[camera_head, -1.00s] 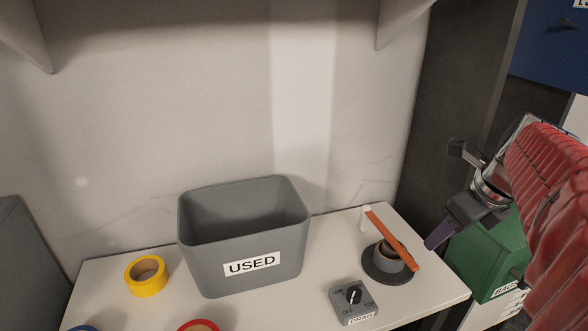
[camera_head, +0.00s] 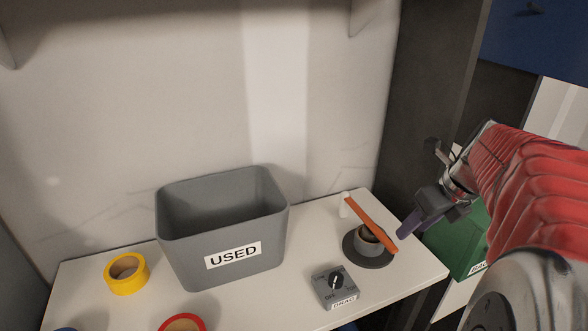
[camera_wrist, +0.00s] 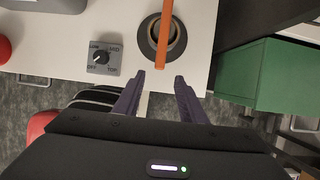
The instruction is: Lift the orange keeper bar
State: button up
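The orange keeper bar (camera_head: 371,223) lies tilted across the top of a grey ring on a dark round base (camera_head: 354,256). Its far end is at a short white post (camera_head: 345,205); its near end overhangs the ring. In the wrist view the bar (camera_wrist: 165,35) runs up the picture, its near end just ahead of the fingertips. My gripper (camera_head: 405,228) is by the bar's near end, at the bench's right side. In the wrist view its two purple fingers (camera_wrist: 161,78) are apart with nothing between them.
A grey bin marked USED (camera_head: 222,238) stands left of the bar. A grey dial box (camera_head: 335,287) sits in front of the ring. Yellow tape (camera_head: 127,274) and a red roll (camera_head: 182,325) lie to the left. A green box (camera_head: 463,247) is beyond the bench's right edge.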

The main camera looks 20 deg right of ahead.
aim_at(393, 247)
jog(key=x, duration=0.9)
jog(key=shift+f, duration=0.3)
jog(key=shift+c, duration=0.7)
grip_shut()
